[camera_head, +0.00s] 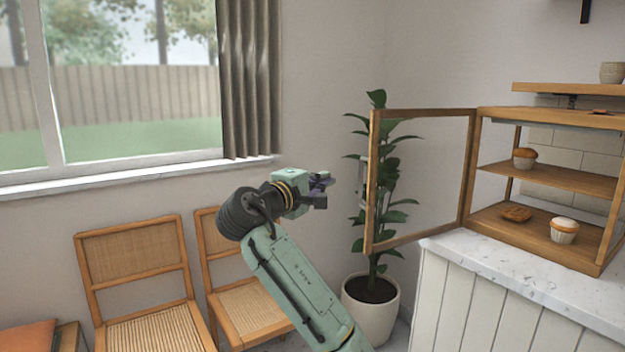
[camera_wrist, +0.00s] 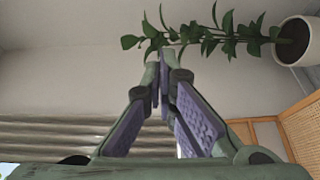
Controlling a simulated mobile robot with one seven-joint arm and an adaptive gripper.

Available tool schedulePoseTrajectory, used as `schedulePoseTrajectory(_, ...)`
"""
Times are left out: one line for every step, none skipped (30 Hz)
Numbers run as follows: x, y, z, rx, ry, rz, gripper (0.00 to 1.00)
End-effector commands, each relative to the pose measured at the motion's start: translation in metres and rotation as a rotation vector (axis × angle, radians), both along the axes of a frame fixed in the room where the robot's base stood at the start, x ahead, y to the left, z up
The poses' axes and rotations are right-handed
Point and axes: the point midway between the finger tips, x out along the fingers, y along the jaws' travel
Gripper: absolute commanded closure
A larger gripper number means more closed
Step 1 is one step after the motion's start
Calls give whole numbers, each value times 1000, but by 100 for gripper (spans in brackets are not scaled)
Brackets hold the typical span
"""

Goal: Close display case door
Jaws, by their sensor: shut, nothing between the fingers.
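The display case (camera_head: 545,112) stands on the counter at the right in the head view, a wooden frame with shelves holding pastries. Its glass door (camera_head: 372,185), framed in wood, is swung wide open to the left, hinged at the case's left front post. A handle (camera_head: 362,183) shows on the door's free edge. My gripper (camera_head: 326,190) is to the left of the door's free edge, apart from it in the picture. In the wrist view the fingers (camera_wrist: 160,75) are together at the tips with nothing between them. The door does not show in the wrist view.
A potted plant (camera_head: 371,310) stands on the floor behind the door; it also shows in the wrist view (camera_wrist: 297,42). Two cane chairs (camera_head: 135,262) stand under the window at the left. The marble counter (camera_head: 480,258) carries the case. A shelf board (camera_head: 570,90) is above it.

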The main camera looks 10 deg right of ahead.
Motion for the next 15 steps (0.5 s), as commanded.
schedulePoseTrajectory(7,-9,3,-1,4,-4,100)
schedulePoseTrajectory(11,-13,3,-1,4,-3,100)
schedulePoseTrajectory(17,-19,2,0,3,-3,100)
schedulePoseTrajectory(21,-23,3,0,3,-2,100)
schedulePoseTrajectory(25,-26,3,-1,4,-2,100)
schedulePoseTrajectory(29,-31,3,-1,2,-2,100)
schedulePoseTrajectory(33,-35,3,-1,2,-3,100)
schedulePoseTrajectory(36,-39,3,0,1,-2,100)
schedulePoseTrajectory(34,-42,3,0,0,-2,100)
schedulePoseTrajectory(28,-43,2,0,-1,0,100)
schedulePoseTrajectory(24,-45,2,0,-1,1,100)
schedulePoseTrajectory(19,-47,2,-1,-1,1,100)
schedulePoseTrajectory(16,-48,2,-1,-1,1,100)
schedulePoseTrajectory(13,-50,2,-1,-1,0,100)
schedulePoseTrajectory(9,-51,1,0,-1,0,100)
